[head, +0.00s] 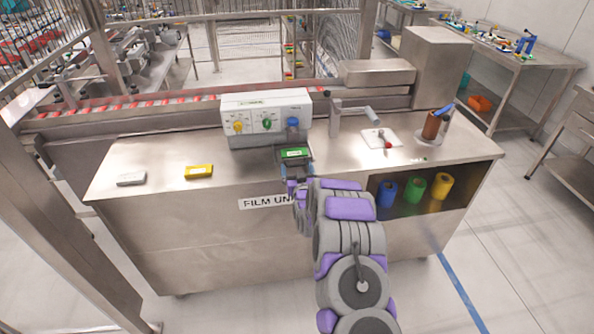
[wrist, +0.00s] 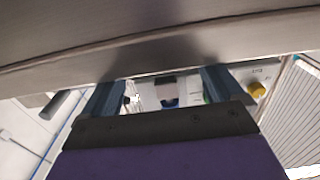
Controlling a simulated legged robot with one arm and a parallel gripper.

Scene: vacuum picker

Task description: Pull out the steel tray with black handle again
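My gripper (head: 293,165) is at the end of my arm, over the front middle of the steel bench (head: 150,160), in front of the white control box (head: 266,118). In the wrist view its two dark blue fingers (wrist: 160,90) stand wide apart, with no held thing visible between them. A green block with a white label (head: 295,153) shows at the gripper's tip in the head view; whether they touch is unclear. I cannot pick out a steel tray with a black handle for sure; my arm hides part of the bench front. A broad steel surface (wrist: 160,30) fills the wrist view's top.
A yellow block (head: 199,171) and a grey block (head: 131,178) lie on the bench's left. Coloured rolls (head: 414,190) sit in an open bay below. Floor is clear at front right.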

